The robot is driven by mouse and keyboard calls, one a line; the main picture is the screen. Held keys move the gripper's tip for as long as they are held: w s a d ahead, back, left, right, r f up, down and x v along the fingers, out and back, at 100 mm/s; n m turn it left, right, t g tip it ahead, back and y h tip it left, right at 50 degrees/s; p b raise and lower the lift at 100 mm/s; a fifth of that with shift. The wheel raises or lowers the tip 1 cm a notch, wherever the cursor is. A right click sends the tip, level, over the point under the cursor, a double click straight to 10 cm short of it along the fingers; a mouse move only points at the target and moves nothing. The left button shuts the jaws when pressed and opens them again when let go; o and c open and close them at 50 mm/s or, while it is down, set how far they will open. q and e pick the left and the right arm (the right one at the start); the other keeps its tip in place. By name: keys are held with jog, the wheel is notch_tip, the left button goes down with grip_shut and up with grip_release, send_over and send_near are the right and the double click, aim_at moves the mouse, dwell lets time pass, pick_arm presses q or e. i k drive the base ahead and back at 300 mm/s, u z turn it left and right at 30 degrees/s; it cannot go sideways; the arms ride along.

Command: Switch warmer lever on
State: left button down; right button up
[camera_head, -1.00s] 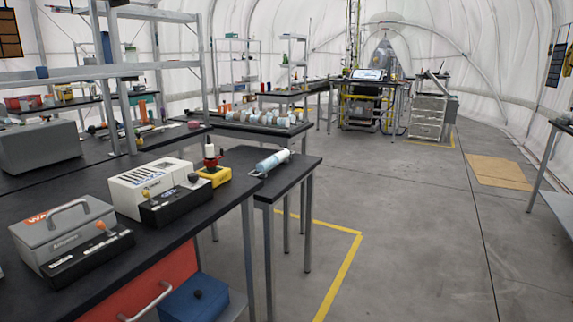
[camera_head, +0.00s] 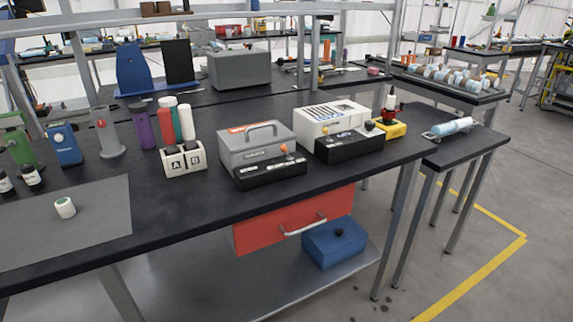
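The warmer (camera_head: 255,145) is a grey box with a handle on top and an orange label on its lid, reading "WA" where legible. It stands on the black table (camera_head: 330,185). A black control block (camera_head: 270,172) sits along its front, with an orange-knobbed lever (camera_head: 284,150) toward its right end. Which setting the lever is in I cannot tell. To the right stands a white slotted device (camera_head: 331,116) with its own black block and an orange-knobbed lever (camera_head: 330,140). Neither of my grippers is in view.
Left of the warmer are a block marked A and B (camera_head: 183,160), coloured tubes (camera_head: 178,122) and a grey mat (camera_head: 90,228) with a small white jar (camera_head: 65,208). A red drawer (camera_head: 295,218) hangs under the table. Floor at the lower right is clear.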

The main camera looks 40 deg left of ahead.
aim_at(283, 148)
jog(key=z, duration=0.85)
jog(key=i, duration=1.95)
jog(key=u, duration=3)
